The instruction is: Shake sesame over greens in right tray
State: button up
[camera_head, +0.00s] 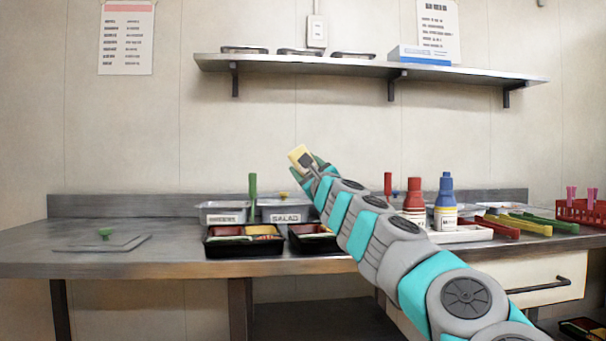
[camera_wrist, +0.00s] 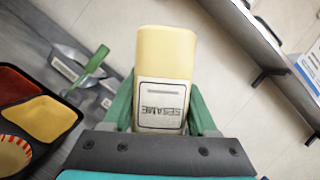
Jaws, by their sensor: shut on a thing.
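My gripper (camera_head: 312,170) is shut on a pale yellow sesame shaker (camera_head: 298,154) and holds it tilted, high above the counter. In the wrist view the shaker (camera_wrist: 165,55) stands between the green fingers of my gripper (camera_wrist: 160,112), with its "SESAME" label upside down. The right bento tray (camera_head: 310,251) is black with red inside and sits at the counter's front; my arm hides its right part. The left bento tray (camera_head: 243,252) sits beside it. Greens in the right tray cannot be made out. A tray (camera_wrist: 38,148) shows at the left of the wrist view.
Metal bins labelled "SALAD" (camera_head: 285,217) and another (camera_head: 222,219) stand behind the trays. Red (camera_head: 414,204) and blue (camera_head: 445,212) bottles stand right of my arm, near coloured tongs (camera_head: 493,228). A shelf (camera_head: 370,68) hangs above. The counter's left is mostly clear.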

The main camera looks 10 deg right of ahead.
jog(key=shift+d+f+m+h+b, duration=0.15)
jog(key=shift+f+m+h+b, duration=0.3)
jog(key=shift+f+b, duration=1.2)
jog(key=shift+b, duration=0.15)
jog(key=shift+f+b, duration=1.5)
jog(key=shift+f, duration=0.3)
jog(key=shift+r, duration=0.1)
jog(key=shift+r+p, duration=1.7)
